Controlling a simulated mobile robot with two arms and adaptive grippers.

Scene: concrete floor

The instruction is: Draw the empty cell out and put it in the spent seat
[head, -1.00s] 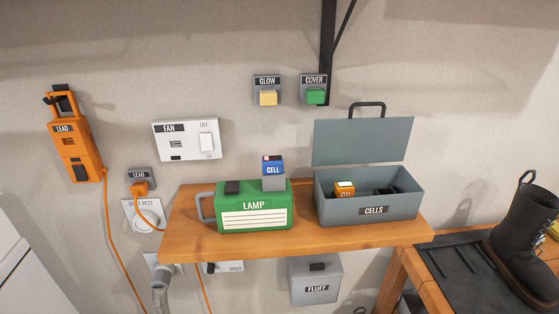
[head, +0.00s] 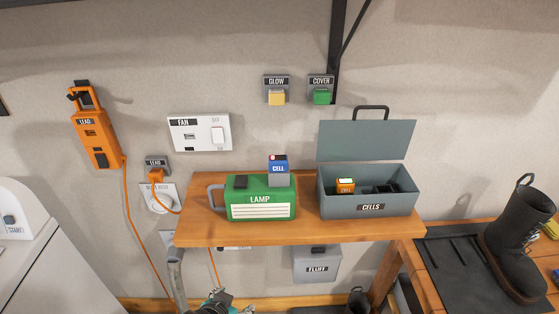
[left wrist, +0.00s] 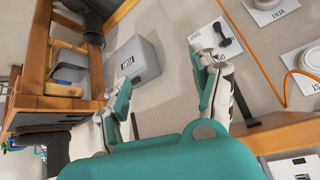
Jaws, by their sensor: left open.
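The green lamp box (head: 260,204) labelled LAMP stands on the wooden shelf, with a grey handle on its left. A blue cell (head: 278,169) labelled CELL, with a small red mark on top, stands in a grey seat on the lamp's top right. The grey CELLS box (head: 371,207) is right of the lamp with its lid up. An orange cell (head: 345,185) sits inside at its left; dark seats (head: 383,188) show beside it. My left gripper (left wrist: 168,95) is open and empty below the shelf; only its top shows in the head view (head: 217,300). My right gripper is not in view.
The wooden shelf (head: 300,232) has narrow free room in front of the boxes. The orange lead (head: 95,138) hangs on the wall at the left. A grey FLUFF box (head: 317,265) is below the shelf. A boot (head: 520,240) stands on a mat at the right.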

